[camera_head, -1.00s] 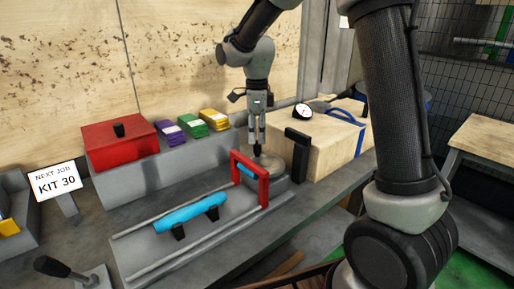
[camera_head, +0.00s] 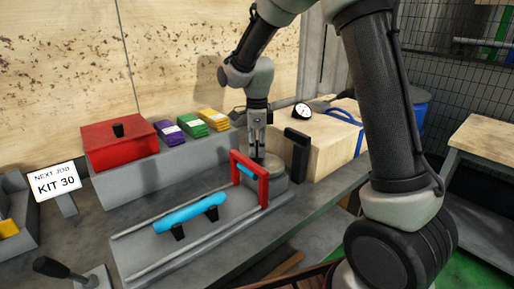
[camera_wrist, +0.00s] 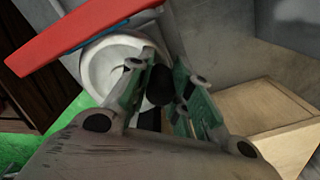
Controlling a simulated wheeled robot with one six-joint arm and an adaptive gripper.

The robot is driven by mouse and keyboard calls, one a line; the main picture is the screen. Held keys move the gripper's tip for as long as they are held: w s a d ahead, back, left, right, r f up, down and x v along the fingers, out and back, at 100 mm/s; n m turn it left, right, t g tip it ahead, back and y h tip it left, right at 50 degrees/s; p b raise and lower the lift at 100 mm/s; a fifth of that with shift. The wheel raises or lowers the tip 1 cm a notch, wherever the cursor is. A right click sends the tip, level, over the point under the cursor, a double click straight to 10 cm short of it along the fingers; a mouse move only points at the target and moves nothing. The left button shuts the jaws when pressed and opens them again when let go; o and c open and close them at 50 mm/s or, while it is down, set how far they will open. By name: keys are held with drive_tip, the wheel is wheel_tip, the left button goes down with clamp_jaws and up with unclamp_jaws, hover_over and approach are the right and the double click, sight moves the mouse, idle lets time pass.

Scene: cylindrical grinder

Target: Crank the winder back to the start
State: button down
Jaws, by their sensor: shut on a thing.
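The winder is a pale grey round wheel (camera_head: 273,163) at the far right end of the machine bed, just behind a red gate-shaped frame (camera_head: 264,187). In the wrist view the wheel (camera_wrist: 105,65) shows at upper left, with a dark rounded crank knob (camera_wrist: 160,85) beside its rim. My gripper (camera_head: 255,152) points down at the wheel in the head view. In the wrist view my gripper (camera_wrist: 168,88) has its green-padded fingers closed on the knob, one on each side. The fingers hide part of the wheel.
A black upright post (camera_head: 297,155) and a wooden box (camera_head: 330,150) with a dial stand close to the right of the wheel. A blue cylinder (camera_head: 190,214) rests on black supports on the bed. A red box (camera_head: 118,146) is at the back left.

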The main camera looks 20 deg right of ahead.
drive_tip(key=shift+a, duration=0.1)
drive_tip(key=n, duration=0.1)
drive_tip(key=a+n, duration=0.1)
drive_tip(key=n, duration=0.1)
drive_tip(key=shift+s+n, duration=0.3)
drive_tip(key=shift+s, duration=0.05)
drive_tip(key=shift+s+a+n, duration=0.3)
drive_tip(key=shift+a+n, duration=0.05)
drive_tip(key=shift+n, duration=0.65)
drive_tip(key=shift+s+a+n, duration=0.3)
drive_tip(key=shift+n, duration=0.7)
drive_tip(key=c, duration=1.3)
unclamp_jaws()
wheel_tip(320, 180, up, 12)
drive_tip(key=shift+r, duration=0.1)
